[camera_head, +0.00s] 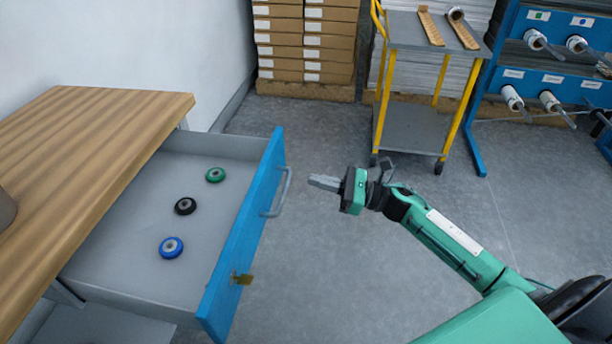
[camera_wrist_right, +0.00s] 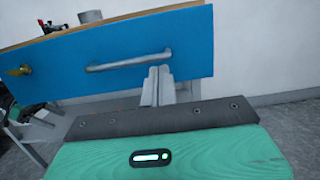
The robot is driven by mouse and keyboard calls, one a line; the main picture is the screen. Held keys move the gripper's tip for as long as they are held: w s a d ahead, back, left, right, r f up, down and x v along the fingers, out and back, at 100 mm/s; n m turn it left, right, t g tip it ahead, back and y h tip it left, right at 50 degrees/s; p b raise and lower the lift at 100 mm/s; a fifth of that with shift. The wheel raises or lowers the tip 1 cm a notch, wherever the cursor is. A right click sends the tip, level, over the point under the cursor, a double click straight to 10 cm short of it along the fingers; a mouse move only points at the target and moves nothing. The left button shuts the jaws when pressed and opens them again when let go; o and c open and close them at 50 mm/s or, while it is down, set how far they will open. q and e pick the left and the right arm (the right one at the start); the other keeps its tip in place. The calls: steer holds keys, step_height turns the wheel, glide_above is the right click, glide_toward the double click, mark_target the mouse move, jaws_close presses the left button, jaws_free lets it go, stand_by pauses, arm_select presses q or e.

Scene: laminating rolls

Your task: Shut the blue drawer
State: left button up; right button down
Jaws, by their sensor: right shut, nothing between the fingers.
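The blue drawer stands open from the wooden table, its blue front (camera_head: 245,240) facing right in the head view. A grey bar handle (camera_head: 280,192) is fixed to the front. My right gripper (camera_head: 312,182) is shut and empty, a short way to the right of the handle and apart from it in the head view. In the right wrist view the blue front (camera_wrist_right: 180,50) fills the upper part, with the handle (camera_wrist_right: 128,60) just left of my fingertips (camera_wrist_right: 158,72). My left gripper is not in view.
Green (camera_head: 215,174), black (camera_head: 185,205) and blue (camera_head: 171,247) rollers lie inside the drawer. The wooden table (camera_head: 80,150) is at left. A yellow-legged cart (camera_head: 415,125) and stacked cartons (camera_head: 305,45) stand at the back. The floor right of the drawer is clear around my right arm.

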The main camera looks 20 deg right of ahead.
mark_target(201, 176)
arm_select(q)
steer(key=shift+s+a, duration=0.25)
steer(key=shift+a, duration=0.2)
arm_select(e)
steer(key=x, duration=0.3)
steer(key=shift+w+a, duration=0.15)
steer(key=shift+a, duration=0.05)
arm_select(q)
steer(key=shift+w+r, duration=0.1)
